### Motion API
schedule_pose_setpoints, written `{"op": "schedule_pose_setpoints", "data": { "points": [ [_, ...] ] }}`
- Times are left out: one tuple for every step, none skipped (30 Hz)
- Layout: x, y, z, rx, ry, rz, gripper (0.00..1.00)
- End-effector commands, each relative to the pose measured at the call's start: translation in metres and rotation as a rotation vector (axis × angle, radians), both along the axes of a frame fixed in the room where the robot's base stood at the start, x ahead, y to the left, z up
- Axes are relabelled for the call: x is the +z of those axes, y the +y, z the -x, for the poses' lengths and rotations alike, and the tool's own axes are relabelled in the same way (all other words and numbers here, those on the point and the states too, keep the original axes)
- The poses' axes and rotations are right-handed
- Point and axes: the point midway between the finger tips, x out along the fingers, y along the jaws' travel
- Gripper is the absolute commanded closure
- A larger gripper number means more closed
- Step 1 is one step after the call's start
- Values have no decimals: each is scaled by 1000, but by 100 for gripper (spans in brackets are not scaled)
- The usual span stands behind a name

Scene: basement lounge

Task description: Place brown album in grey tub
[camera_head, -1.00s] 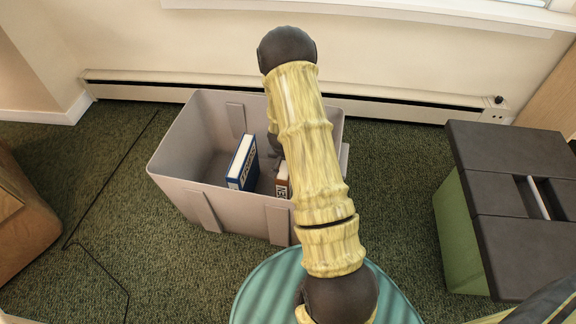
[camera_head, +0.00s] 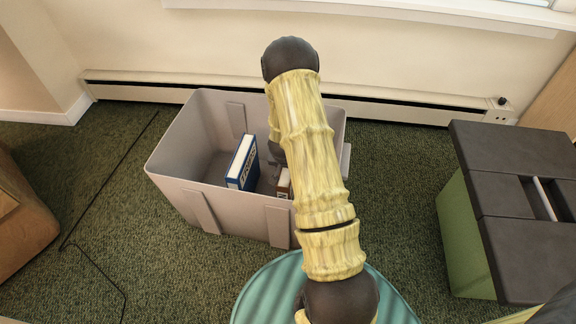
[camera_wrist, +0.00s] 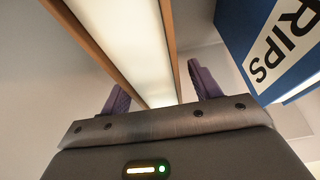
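The grey tub (camera_head: 222,204) stands on the carpet with its open top facing up. The brown album (camera_head: 284,183) is inside it, mostly hidden behind my arm in the head view. In the wrist view the brown album (camera_wrist: 122,40) shows brown covers with a pale page edge between them. My gripper (camera_wrist: 162,90) is open, with its two purple fingers apart, one on each side of the album's near end. Gaps show between fingers and covers. In the head view my gripper is mostly hidden behind the arm, down in the tub.
A blue album (camera_head: 243,163) stands in the tub left of the brown one; it is close to the right finger in the wrist view (camera_wrist: 275,45). A teal round top (camera_head: 268,290) is in front, a green box with dark lid (camera_head: 468,240) at right.

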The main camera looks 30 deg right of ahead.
Motion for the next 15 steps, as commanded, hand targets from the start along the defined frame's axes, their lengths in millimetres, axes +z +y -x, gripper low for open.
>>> {"op": "schedule_pose_setpoints", "data": {
  "points": [
    [0,-1,0,-2,0,0,38],
    [1,-1,0,-2,0,0,38],
    [2,-2,0,-3,0,0,38],
    [4,-2,0,-3,-1,0,38],
    [6,-1,1,-3,0,0,38],
    [9,-1,2,-3,0,0,38],
    [13,0,3,-3,0,0,38],
    [16,1,4,-3,0,0,38],
    [23,3,5,-2,-1,1,38],
    [27,4,6,-1,-1,0,38],
    [33,6,8,1,-1,1,38],
    [40,8,10,2,0,1,38],
    [46,10,12,2,-1,1,38],
    [52,12,13,3,-1,0,38],
    [59,14,16,3,0,0,38]
  ]
}}
